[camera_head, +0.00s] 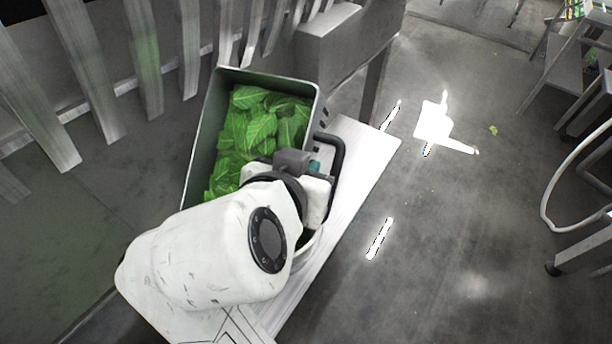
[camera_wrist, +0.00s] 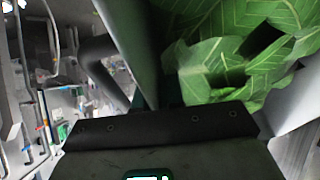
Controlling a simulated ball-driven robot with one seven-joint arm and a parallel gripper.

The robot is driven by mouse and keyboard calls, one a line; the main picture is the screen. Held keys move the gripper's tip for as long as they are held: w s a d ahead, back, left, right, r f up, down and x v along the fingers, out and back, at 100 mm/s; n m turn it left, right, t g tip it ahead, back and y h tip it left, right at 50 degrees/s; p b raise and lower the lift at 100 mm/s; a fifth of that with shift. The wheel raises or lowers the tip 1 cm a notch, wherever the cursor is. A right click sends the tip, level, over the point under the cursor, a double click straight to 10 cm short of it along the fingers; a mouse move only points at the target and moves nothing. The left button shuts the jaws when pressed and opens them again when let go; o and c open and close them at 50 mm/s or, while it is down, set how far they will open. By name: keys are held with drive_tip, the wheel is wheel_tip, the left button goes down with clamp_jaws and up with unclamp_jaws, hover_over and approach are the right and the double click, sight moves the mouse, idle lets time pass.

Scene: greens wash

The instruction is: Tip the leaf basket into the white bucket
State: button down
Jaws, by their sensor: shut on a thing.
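The leaf basket (camera_head: 204,135) is a deep grey-green box full of green leaves (camera_head: 262,125), with a dark handle (camera_head: 337,150) on its right side. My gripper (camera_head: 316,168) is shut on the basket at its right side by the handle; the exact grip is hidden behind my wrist. In the wrist view the basket wall (camera_wrist: 140,45) rises just ahead of my gripper, with leaves (camera_wrist: 225,60) right of it and the dark handle (camera_wrist: 98,50) left. A curved white rim, perhaps the white bucket (camera_head: 311,246), shows partly beneath my wrist; the rest is hidden.
A pale board or bench top (camera_head: 362,160) runs beneath the basket's right side. Grey upright slats (camera_head: 145,60) and a grey box-like block (camera_head: 328,35) stand behind. The concrete floor (camera_head: 450,230) is open to the right, with metal-legged furniture (camera_head: 575,70) at the far right.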

drive_tip(key=shift+s+a+f+t+h+b, duration=0.1)
drive_tip(key=shift+s+f+t+h+b, duration=0.15)
drive_tip(key=shift+t+b, duration=0.75)
drive_tip(key=shift+s+a+f+t+h+b, duration=0.1)
drive_tip(key=shift+f+t+h+b, duration=0.2)
drive_tip(key=shift+b, duration=1.35)
drive_tip(key=shift+s+f+t+h+b, duration=0.15)
drive_tip(key=shift+t+h+b, duration=0.2)
drive_tip(key=shift+t+b, duration=0.65)
drive_tip(key=t+b, duration=0.1)
drive_tip(key=b, duration=0.4)
drive_tip(key=f+t+h+b, duration=0.1)
drive_tip(key=t+b, duration=0.1)
drive_tip(key=b, duration=0.3)
drive_tip(key=shift+s+h, duration=0.2)
drive_tip(key=shift+h, duration=0.1)
drive_tip(key=shift+b, duration=0.55)
drive_tip(key=shift+a+r+t+h+b, duration=0.1)
drive_tip(key=shift+t+h+b, duration=0.2)
drive_tip(key=shift+t+b, duration=0.55)
drive_tip(key=shift+s, duration=0.1)
